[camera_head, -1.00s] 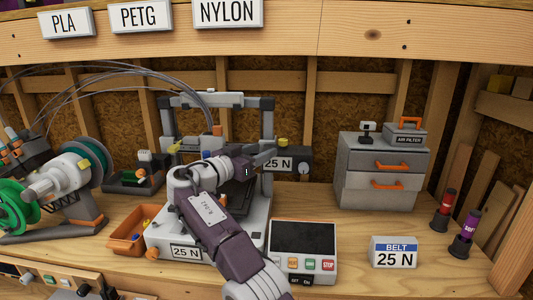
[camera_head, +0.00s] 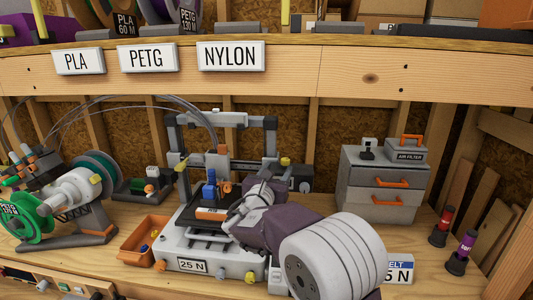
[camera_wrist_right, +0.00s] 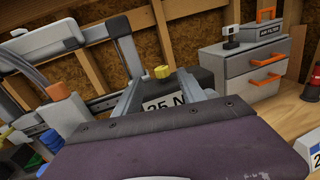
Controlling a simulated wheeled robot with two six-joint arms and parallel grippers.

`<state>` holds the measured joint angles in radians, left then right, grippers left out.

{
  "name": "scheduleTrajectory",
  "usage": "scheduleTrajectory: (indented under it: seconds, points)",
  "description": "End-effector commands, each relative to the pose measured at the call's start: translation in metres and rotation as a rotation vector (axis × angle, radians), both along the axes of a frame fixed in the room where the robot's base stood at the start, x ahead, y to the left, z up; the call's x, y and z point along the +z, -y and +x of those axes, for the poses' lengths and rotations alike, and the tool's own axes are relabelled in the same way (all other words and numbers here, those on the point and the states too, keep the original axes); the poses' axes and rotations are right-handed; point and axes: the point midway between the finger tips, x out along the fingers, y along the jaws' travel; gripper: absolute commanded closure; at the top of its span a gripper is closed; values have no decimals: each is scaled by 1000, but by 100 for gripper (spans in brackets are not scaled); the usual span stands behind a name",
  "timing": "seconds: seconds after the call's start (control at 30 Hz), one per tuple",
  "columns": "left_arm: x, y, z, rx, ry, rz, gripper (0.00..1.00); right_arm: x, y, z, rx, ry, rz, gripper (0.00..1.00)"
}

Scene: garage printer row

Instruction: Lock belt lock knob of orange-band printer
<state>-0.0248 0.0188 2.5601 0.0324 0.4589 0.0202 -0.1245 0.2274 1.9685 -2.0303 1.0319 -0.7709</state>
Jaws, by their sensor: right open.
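The printer (camera_head: 184,239) stands on the bench with an orange print-head part and a "25 N" label on its base. A yellow knob (camera_head: 285,160) sits on top of the dark block at the right end of its crossbar; the knob also shows in the wrist view (camera_wrist_right: 161,72). My right gripper (camera_head: 274,184) is open and empty, just below and in front of that knob. In the wrist view its fingers point toward the dark block with a "25 N" label (camera_wrist_right: 165,104), with the knob showing between the fingertips. I cannot see contact. My left gripper is out of view.
An orange bin (camera_head: 140,242) and a spool holder (camera_head: 75,205) stand left of the printer. A grey drawer unit (camera_head: 383,190) stands to the right. A "BELT 25 N" sign (camera_head: 400,272) is partly hidden by my arm. Labelled shelves run above.

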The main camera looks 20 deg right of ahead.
Motion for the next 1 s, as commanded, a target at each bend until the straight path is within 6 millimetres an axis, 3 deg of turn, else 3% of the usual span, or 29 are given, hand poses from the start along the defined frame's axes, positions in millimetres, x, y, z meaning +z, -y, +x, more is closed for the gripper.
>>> scheduleTrajectory:
  seconds: [0.23, 0.6, 1.0]
  points:
    - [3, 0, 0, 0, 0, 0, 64, -3, 7, 2, 0, -39, -30, 52]
    - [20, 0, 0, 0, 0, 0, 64, -3, 56, 53, 0, -37, -25, 52]
    - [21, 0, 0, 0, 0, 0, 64, -4, 63, 63, 3, -34, -25, 55]
